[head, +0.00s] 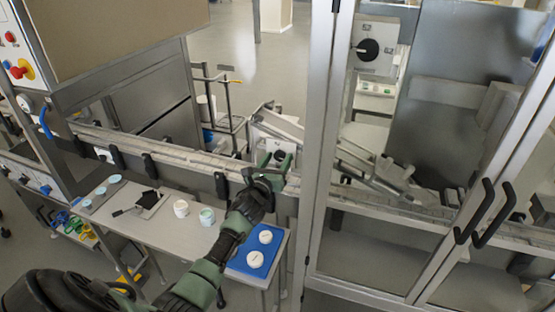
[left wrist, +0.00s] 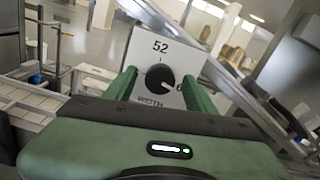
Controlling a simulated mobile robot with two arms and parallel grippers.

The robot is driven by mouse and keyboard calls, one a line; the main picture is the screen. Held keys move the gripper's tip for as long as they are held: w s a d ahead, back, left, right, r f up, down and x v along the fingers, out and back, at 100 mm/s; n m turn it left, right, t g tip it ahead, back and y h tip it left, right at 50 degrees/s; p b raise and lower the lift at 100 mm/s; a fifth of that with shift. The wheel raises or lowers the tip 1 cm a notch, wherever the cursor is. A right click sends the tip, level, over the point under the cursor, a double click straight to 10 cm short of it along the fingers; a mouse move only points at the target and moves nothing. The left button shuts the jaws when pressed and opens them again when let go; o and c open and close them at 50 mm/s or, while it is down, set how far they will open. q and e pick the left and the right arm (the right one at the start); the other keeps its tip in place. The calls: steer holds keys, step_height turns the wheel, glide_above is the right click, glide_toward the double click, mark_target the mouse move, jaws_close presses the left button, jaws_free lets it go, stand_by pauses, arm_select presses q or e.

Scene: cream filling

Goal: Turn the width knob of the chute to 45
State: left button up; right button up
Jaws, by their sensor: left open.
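The width knob (left wrist: 160,78) is a round black dial on a white plate (left wrist: 150,53) in the left wrist view. In the head view my left gripper (head: 275,164) is at the white knob box beside the chute (head: 284,124), partly hiding the knob. My right gripper is not in view.
A conveyor rail (head: 195,161) runs in front of the box. A side table below holds white jars (head: 181,208) and a blue tray (head: 242,262) with white lids. A glazed metal frame (head: 316,130) stands right of my left gripper. Another black knob (head: 368,50) is behind it.

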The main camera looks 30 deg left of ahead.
arm_select(q)
jaws_close()
